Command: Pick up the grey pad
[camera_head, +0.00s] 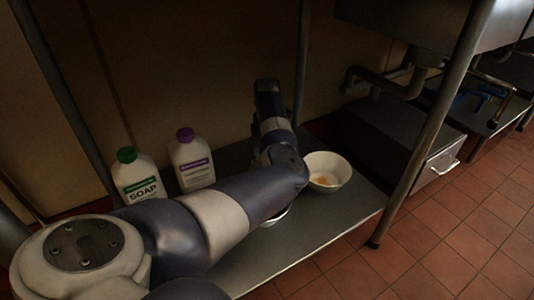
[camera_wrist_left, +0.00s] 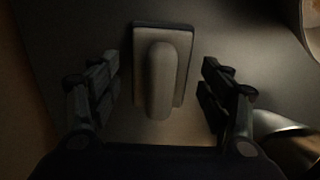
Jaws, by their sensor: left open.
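The grey pad (camera_wrist_left: 178,45) shows in the left wrist view as a flat rectangle with a rounded handle (camera_wrist_left: 160,80) along its middle. It lies on the dark shelf surface. My left gripper (camera_wrist_left: 160,92) is open, with one finger on each side of the pad and a visible gap to each. The pad is between and ahead of the fingers, and nothing is held. In the head view my left arm reaches over the shelf and hides the pad and the gripper's fingers. My right gripper is in neither view.
On the metal shelf (camera_head: 345,222) stand a green-capped soap bottle (camera_head: 138,180), a purple-capped bottle (camera_head: 192,162) and a white bowl (camera_head: 339,172) with orange bits inside. A shiny rounded thing (camera_wrist_left: 290,142) is right of the gripper. Metal posts (camera_head: 432,125) frame the shelf.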

